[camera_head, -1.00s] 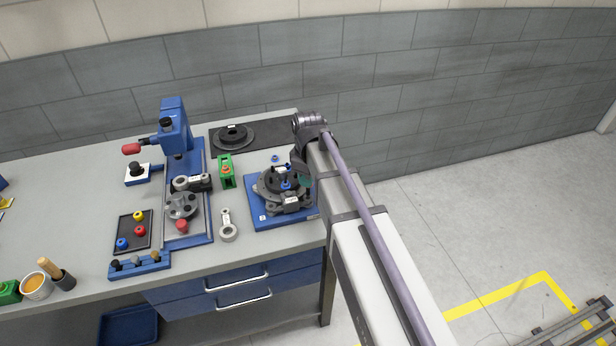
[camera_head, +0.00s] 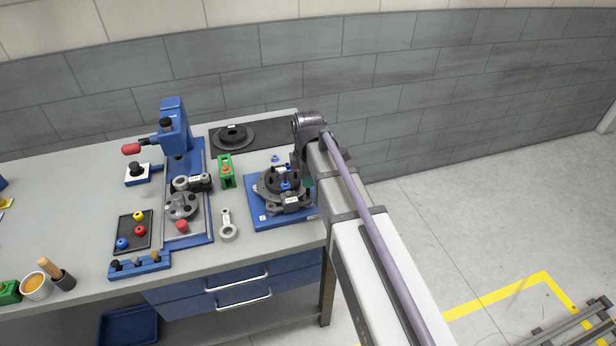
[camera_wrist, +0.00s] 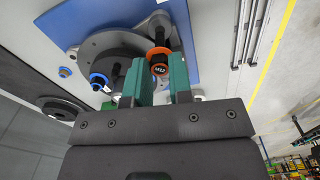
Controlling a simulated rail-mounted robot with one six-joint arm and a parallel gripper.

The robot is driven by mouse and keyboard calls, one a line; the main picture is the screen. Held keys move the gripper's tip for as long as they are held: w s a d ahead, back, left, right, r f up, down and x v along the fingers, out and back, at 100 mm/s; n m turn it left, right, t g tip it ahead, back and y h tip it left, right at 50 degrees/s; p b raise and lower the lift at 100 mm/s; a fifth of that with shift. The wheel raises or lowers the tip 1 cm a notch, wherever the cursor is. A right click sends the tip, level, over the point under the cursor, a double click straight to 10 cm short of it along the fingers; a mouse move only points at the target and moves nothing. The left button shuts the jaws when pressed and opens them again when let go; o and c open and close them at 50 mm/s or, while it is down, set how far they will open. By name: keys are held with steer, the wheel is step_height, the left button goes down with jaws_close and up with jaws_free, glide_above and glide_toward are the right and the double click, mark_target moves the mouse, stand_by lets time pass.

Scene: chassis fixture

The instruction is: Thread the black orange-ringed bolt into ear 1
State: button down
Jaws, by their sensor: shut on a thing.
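In the wrist view, the black bolt with an orange ring (camera_wrist: 159,58) sits between the green fingers of my gripper (camera_wrist: 159,72), which are shut on it. Its shank points away from the camera and overlaps the edge of a grey part of the round fixture (camera_wrist: 110,44); I cannot tell whether it has entered a hole there. No label showing which ear is ear 1 is readable. The fixture also shows in the head view (camera_head: 270,188), on a blue base plate (camera_head: 259,218). There my arm partly hides the fixture's right side, and the orange-ringed bolt is not visible.
A blue-ringed bolt (camera_wrist: 98,80) stands at the fixture, and another blue-ringed piece (camera_wrist: 65,72) is apart from it. A green block (camera_head: 226,172), a grey rod-like part (camera_head: 227,228) and a blue press (camera_head: 175,128) stand to the left. A black disc (camera_head: 233,136) lies behind.

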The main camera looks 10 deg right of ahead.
steer(key=n, duration=0.7)
stand_by(0.3)
steer(key=shift+n, duration=0.8)
steer(key=n, duration=0.4)
steer(key=shift+n, duration=0.3)
steer(key=n, duration=0.4)
steer(key=shift+f+b, duration=0.4)
